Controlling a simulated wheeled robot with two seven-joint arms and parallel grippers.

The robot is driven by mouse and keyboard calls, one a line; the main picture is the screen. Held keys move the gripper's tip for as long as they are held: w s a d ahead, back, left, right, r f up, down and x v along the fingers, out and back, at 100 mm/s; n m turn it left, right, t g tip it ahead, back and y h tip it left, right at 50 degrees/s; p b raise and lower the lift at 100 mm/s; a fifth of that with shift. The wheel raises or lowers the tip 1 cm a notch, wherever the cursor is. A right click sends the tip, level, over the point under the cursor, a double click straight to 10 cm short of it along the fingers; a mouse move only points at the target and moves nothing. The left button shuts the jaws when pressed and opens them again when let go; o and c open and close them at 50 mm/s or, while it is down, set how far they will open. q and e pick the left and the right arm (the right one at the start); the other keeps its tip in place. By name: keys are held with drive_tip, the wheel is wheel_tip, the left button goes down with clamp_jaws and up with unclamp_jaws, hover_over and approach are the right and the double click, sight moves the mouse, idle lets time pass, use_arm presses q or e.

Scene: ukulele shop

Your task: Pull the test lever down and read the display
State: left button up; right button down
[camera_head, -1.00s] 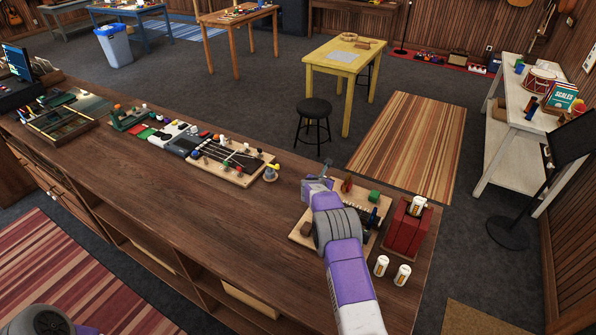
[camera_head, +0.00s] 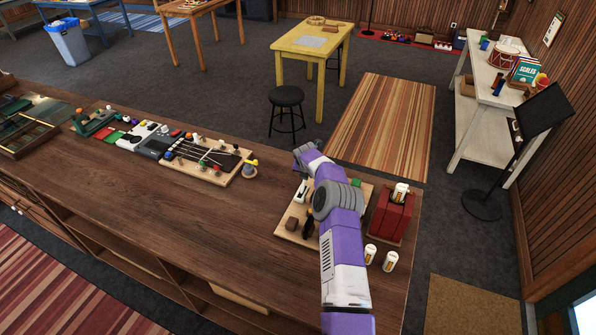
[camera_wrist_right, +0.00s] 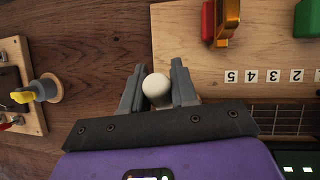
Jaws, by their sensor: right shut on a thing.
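My right gripper (camera_wrist_right: 157,90) is shut on a round white knob (camera_wrist_right: 156,87), which sits between its fingertips in the wrist view. I take the knob to be the test lever's end; its shaft is hidden. The wooden test board (camera_wrist_right: 190,75) lies beside it, with number labels. In the head view my right gripper (camera_head: 304,150) is at the far side of the test board (camera_head: 282,232), partly hidden by my arm. My left gripper is out of view.
A red box (camera_head: 388,219) with a white can on top stands right of the board. Two white cans (camera_head: 380,258) stand near it. The counter's front middle (camera_head: 190,220) is clear.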

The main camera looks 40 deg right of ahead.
drive_tip(key=shift+f, duration=0.1)
idle(0.3)
drive_tip(key=c, duration=0.9)
unclamp_jaws()
drive_tip(key=shift+c, duration=0.2)
drive_tip(key=shift+s+a+r, duration=0.1)
drive_tip(key=shift+r, duration=0.35)
drive_tip(key=shift+b+v, duration=0.5)
drive_tip(key=shift+v, duration=2.85)
drive_tip(key=shift+f, duration=0.1)
